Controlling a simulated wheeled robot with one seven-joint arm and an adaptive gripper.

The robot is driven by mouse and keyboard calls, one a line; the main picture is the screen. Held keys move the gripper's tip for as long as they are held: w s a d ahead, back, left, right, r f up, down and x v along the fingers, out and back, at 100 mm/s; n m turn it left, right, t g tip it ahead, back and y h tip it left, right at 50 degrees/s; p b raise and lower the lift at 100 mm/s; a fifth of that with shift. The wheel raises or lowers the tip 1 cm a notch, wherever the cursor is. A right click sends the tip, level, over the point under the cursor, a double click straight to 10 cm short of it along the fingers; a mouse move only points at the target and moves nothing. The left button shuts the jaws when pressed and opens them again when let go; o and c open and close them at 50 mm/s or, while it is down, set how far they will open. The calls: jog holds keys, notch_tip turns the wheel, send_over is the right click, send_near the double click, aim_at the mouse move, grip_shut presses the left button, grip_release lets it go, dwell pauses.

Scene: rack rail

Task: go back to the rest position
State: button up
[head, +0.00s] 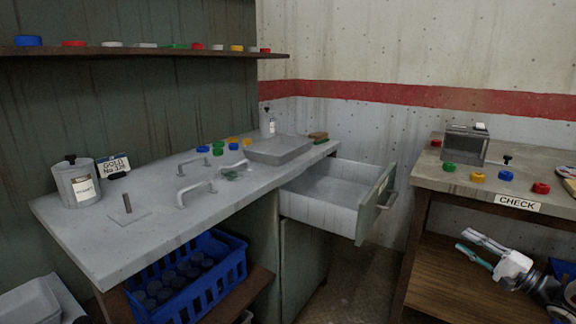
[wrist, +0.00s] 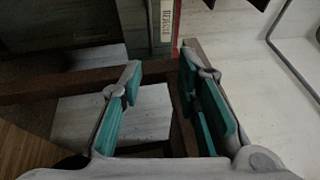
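My gripper (head: 468,243) is at the lower right of the head view, in front of the shelf under the right-hand table (head: 455,180). Its fingers point to the left. In the wrist view my gripper (wrist: 162,65) shows two teal-padded fingers standing apart, with nothing held between them. Behind the fingers are a brown edge, pale surfaces and a white label on a red-edged strip.
A grey workbench (head: 110,255) holds handles, coloured rings and a tray (head: 278,150). Its drawer (head: 325,212) is pulled open, jutting toward the right-hand table. A blue crate (head: 205,295) sits below. Clear floor (head: 355,280) shows between bench and table.

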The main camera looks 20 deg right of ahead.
jog(key=w+a+r+n+g+y, duration=0.2)
jog(key=a+r+g, duration=0.15)
jog(key=a, duration=0.45)
jog(key=w+a+r+n+g+y, duration=0.2)
jog(key=a+r+n+g, duration=0.15)
jog(key=a, duration=0.55)
jog(key=w+a+r+n+g+y, duration=0.2)
jog(key=w+a+r+g+y, duration=0.15)
jog(key=a, duration=0.45)
jog(key=s+a+r+n+g+h, duration=0.1)
jog(key=s+a+r+g, duration=0.15)
jog(key=a, duration=0.35)
jog(key=s+a+r+n+g+h, duration=0.1)
jog(key=s+a+g, duration=0.1)
jog(key=s+a, duration=0.35)
jog(key=s+a+r+n+g+h, duration=0.2)
jog(key=a+g, duration=0.1)
jog(key=a, duration=0.5)
jog(key=s+a+r+n+g+h, duration=0.15)
jog(key=s+a+h, duration=0.45)
jog(key=s, duration=0.8)
jog(key=s+f+n+h, duration=0.3)
jog(key=s, duration=0.8)
notch_tip(320, 180, up, 27)
jog(key=d+t+p, duration=0.1)
jog(key=t+p, duration=0.3)
jog(key=p, duration=2.1)
jog(key=shift+s+d+f+t, duration=0.15)
jog(key=shift+s+d+t, duration=0.05)
jog(key=shift+d+t, duration=0.15)
